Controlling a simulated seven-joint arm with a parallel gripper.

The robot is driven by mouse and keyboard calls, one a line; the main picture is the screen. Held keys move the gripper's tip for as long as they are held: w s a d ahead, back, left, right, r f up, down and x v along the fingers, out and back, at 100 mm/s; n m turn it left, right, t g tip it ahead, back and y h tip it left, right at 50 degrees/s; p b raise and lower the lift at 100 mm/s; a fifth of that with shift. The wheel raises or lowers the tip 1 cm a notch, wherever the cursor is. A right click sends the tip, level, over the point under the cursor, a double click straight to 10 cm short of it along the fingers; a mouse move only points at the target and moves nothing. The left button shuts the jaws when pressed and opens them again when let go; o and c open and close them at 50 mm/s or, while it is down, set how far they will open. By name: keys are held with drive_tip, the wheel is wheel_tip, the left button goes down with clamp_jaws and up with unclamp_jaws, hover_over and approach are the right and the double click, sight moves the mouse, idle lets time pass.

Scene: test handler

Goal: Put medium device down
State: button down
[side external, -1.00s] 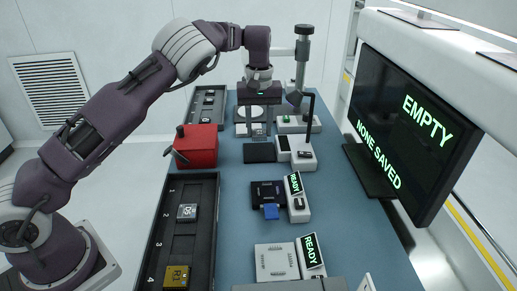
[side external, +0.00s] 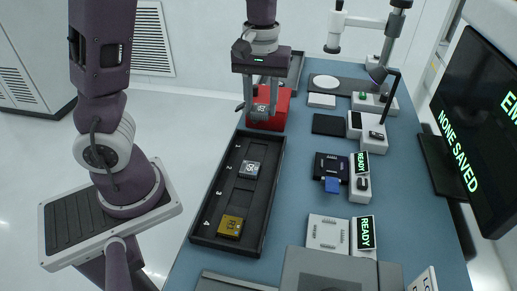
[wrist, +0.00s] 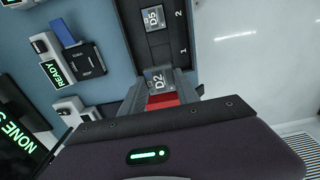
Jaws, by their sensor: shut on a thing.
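My gripper (side external: 261,104) is shut on a small grey square device (side external: 261,109), held up in front of the red box at the tray's far end. In the wrist view my gripper (wrist: 159,86) holds this device (wrist: 157,78), labelled D2. The black tray (side external: 267,201) has numbered places. A grey device marked D5 (side external: 249,169) sits at place 2; it also shows in the wrist view (wrist: 153,18). A gold device marked R1 (side external: 230,227) sits at place 4. Places 1 and 3 look bare. I cannot tell the held device's exact height.
The red box (side external: 282,108) stands just beyond the tray. To the right are a black socket board (side external: 329,167), a white board (side external: 327,233) and READY displays (side external: 365,233). A large monitor (side external: 470,140) reads NONE SAVED at the right.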

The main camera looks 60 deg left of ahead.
sight(257, 150)
drive_tip(key=f, duration=0.6)
drive_tip(key=s+f, duration=0.1)
drive_tip(key=f, duration=0.3)
drive_tip(key=shift+s+d, duration=0.1)
drive_tip(key=shift+f, duration=0.2)
drive_tip(key=c, duration=0.9)
unclamp_jaws()
wheel_tip(257, 150, up, 12)
drive_tip(key=shift+d+r, duration=0.1)
drive_tip(key=shift+r, duration=0.15)
drive_tip(key=s+d+r+m+t, duration=0.2)
drive_tip(key=s+d+r+m, duration=0.1)
drive_tip(key=s, duration=0.4)
drive_tip(key=s+d+r+m+t, duration=0.3)
drive_tip(key=s+m, duration=0.3)
drive_tip(key=s, duration=0.2)
drive_tip(key=shift+s+d+r+t, duration=0.15)
drive_tip(key=shift+d+r+t, duration=0.15)
drive_tip(key=shift+r, duration=0.4)
